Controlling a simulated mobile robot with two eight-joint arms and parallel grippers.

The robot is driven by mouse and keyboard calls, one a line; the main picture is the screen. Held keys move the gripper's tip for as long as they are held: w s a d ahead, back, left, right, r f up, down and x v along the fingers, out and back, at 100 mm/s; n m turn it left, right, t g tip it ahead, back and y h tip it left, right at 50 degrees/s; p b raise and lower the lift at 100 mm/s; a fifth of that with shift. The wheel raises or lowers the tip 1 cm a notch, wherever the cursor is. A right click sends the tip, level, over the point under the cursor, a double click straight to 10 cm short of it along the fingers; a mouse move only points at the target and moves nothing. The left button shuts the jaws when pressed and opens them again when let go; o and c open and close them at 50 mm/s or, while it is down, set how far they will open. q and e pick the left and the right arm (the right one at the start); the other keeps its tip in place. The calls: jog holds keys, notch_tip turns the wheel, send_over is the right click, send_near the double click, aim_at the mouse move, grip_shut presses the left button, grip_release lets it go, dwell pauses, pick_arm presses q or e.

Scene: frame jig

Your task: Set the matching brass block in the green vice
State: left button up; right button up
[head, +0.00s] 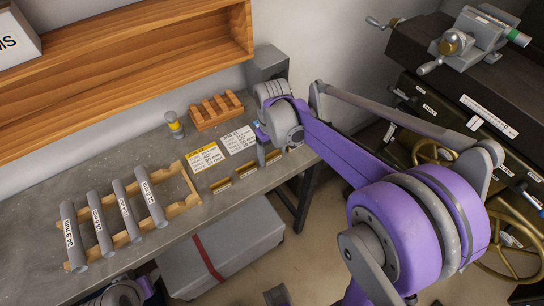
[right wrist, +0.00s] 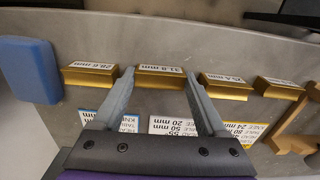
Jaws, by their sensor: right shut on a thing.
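Several brass blocks with white size labels lie in a row along the bench's front edge. In the right wrist view my right gripper (right wrist: 158,77) has its fingers at the two ends of one block (right wrist: 160,82), whose label seems to read 31.8 mm. In the head view the right gripper (head: 263,160) is low over the row and partly hides it. Other blocks (right wrist: 90,77) (right wrist: 226,88) (right wrist: 279,88) lie to both sides. A grey vice (head: 476,36) with a green band stands at the upper right. My left gripper is not in view.
Printed cards (head: 203,157) lie behind the blocks. A wooden rack (head: 184,203) with several labelled grey cylinders is at left. A slotted wooden block (head: 216,110) and small yellow-banded cylinder (head: 175,125) stand behind. A blue block (right wrist: 29,69) shows in the wrist view.

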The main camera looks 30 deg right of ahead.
aim_at(272, 155)
jog(key=shift+r+p, duration=2.05)
jog(key=shift+r, duration=1.35)
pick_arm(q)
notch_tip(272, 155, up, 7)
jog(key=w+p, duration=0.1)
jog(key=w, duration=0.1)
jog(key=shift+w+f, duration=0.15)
pick_arm(e)
notch_tip(272, 155, up, 2)
jog(key=shift+w+r, duration=0.1)
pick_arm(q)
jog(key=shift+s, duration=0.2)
